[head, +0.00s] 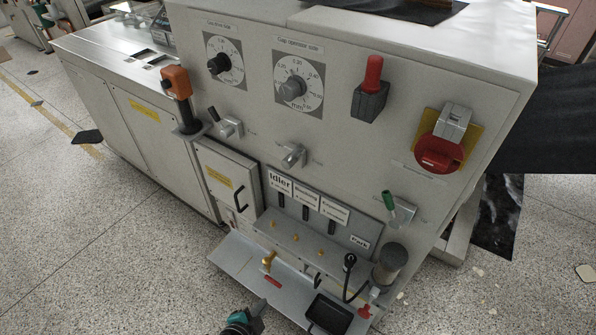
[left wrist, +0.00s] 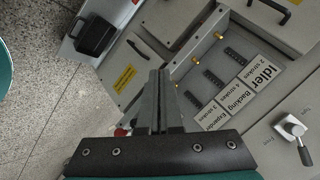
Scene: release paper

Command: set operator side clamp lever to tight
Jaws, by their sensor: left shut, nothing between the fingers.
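The operator side clamp lever (head: 294,157) is a small grey lever on the machine's front panel, below the "Gap operator side" dial (head: 291,87). I take the lever at the right edge of the left wrist view (left wrist: 292,130) to be the same one. It has a pale hub and a dark arm, with small labels beside it too small to read surely. My left gripper (head: 263,304) is low at the bottom of the head view, well below the lever and apart from it. Its fingers (left wrist: 160,76) are shut and empty. My right gripper is not in view.
A similar lever (head: 230,127) sits below the drive side dial (head: 224,62). A labelled box with brass pegs (head: 295,238) and a metal shelf (head: 236,260) project below the panel. Speckled floor lies left.

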